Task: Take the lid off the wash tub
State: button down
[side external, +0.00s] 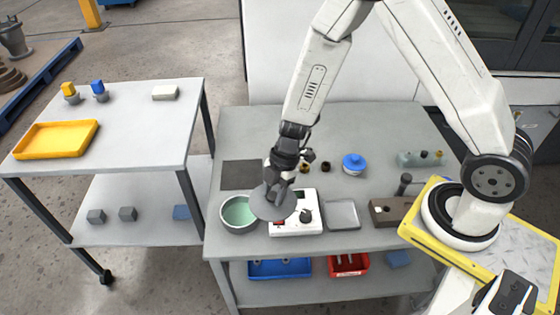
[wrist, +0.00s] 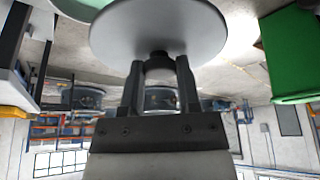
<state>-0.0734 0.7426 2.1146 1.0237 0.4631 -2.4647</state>
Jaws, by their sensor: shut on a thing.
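The wash tub (side external: 228,222) is a round grey vessel with a pale green inside, on the front left of the grey bench. Its mouth shows open, with its right edge behind the lid. The lid (side external: 270,207) is a grey round disc, held in the air to the right of the tub and in front of a white device. My gripper (side external: 278,182) is shut on the lid's dark knob. In the wrist view the lid (wrist: 160,25) fills the top middle, its knob between the two fingers (wrist: 160,68). The gap between lid and tub is hard to judge.
The white device (side external: 296,226) with a dark knob stands right of the tub, then a grey tray (side external: 343,214) and a brown block (side external: 391,211). A blue-lidded jar (side external: 354,163) stands behind. A dark mat (side external: 240,174) lies clear behind the tub. A side table (side external: 150,130) stands left.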

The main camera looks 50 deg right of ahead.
jog(key=shift+s+d+r, duration=0.15)
jog(key=shift+s+r, duration=0.15)
jog(key=shift+s, duration=0.35)
jog(key=shift+s+d+r, duration=0.1)
jog(key=shift+s+r, duration=0.2)
jog(key=shift+s, duration=0.35)
jog(key=shift+w, duration=0.1)
jog(key=shift+w+d+f+m, duration=0.15)
jog(key=shift+w+d+m, duration=0.05)
jog(key=shift+w+m, duration=0.3)
jog(key=w+d+f+m+t+h, duration=0.2)
jog(key=w+d+f+m+t, duration=0.1)
jog(key=w+d+m, duration=0.6)
jog(key=w+m+t, duration=0.1)
jog(key=m, duration=0.2)
jog(key=shift+w+m+h, duration=0.3)
jog(key=shift+w, duration=0.05)
jog(key=shift+f, duration=0.1)
